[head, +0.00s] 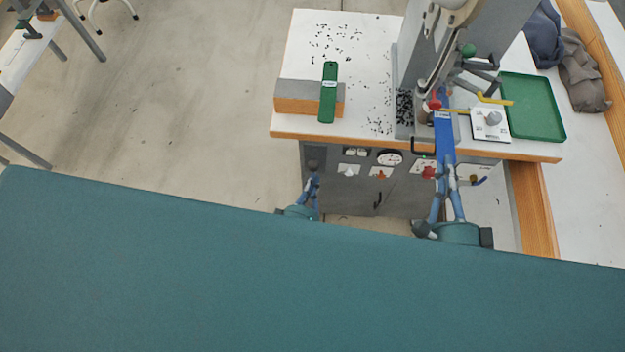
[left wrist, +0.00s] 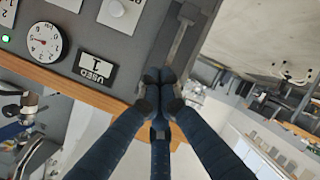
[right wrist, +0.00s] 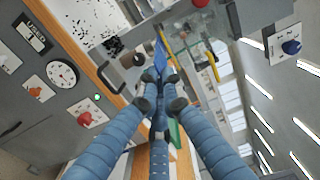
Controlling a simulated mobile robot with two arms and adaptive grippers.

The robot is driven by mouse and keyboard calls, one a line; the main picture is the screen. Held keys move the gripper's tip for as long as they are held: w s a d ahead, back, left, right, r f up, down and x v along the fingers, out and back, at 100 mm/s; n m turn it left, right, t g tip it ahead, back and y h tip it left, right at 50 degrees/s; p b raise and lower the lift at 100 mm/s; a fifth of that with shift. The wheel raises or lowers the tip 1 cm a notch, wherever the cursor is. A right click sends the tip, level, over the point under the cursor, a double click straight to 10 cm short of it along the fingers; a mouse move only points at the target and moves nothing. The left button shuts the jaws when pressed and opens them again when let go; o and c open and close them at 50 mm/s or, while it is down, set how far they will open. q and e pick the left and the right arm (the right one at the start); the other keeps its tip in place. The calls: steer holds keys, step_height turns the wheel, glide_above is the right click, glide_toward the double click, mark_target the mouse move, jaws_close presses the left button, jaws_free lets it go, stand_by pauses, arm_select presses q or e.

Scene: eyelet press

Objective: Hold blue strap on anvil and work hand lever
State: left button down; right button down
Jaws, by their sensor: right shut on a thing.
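The blue strap (head: 444,135) runs from the press head area over the table's front edge. Its far end lies by the anvil (head: 424,114); the exact contact is hidden. My right gripper (head: 446,182) is shut on the strap's near end, in front of the table. The strap also shows beyond the fingers in the right wrist view (right wrist: 160,55). My left gripper (head: 312,184) is shut and empty, low in front of the cabinet. Its fingertips meet in the left wrist view (left wrist: 160,82). A green knob (head: 468,50) and a red knob (head: 435,102) show on the press; I cannot tell which belongs to the hand lever.
A small scale (head: 480,133) with a grey piece and a green tray (head: 540,120) stand right of the press. Dials and switches cover the cabinet front (head: 410,195). Small dark bits litter the tabletop.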

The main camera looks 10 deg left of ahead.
arm_select(q)
steer(key=shift+s+d+f, duration=0.1)
steer(key=shift+s+f, duration=0.2)
steer(key=shift+s, duration=0.3)
steer(key=shift+s+f, duration=0.25)
steer(key=shift+s, duration=0.35)
steer(key=shift+s+d+f, duration=0.1)
steer(key=shift+s+f, duration=0.2)
steer(key=shift+s, duration=0.3)
steer(key=shift+s+d+f, duration=0.1)
steer(key=shift+s+f, duration=0.25)
steer(key=shift+s, duration=0.4)
steer(key=shift+s+f, duration=0.4)
steer(key=shift+s, duration=0.3)
steer(key=shift+s+d+f, duration=0.1)
steer(key=shift+s+f, duration=0.25)
steer(key=shift+s, duration=0.4)
steer(key=v, duration=1.2)
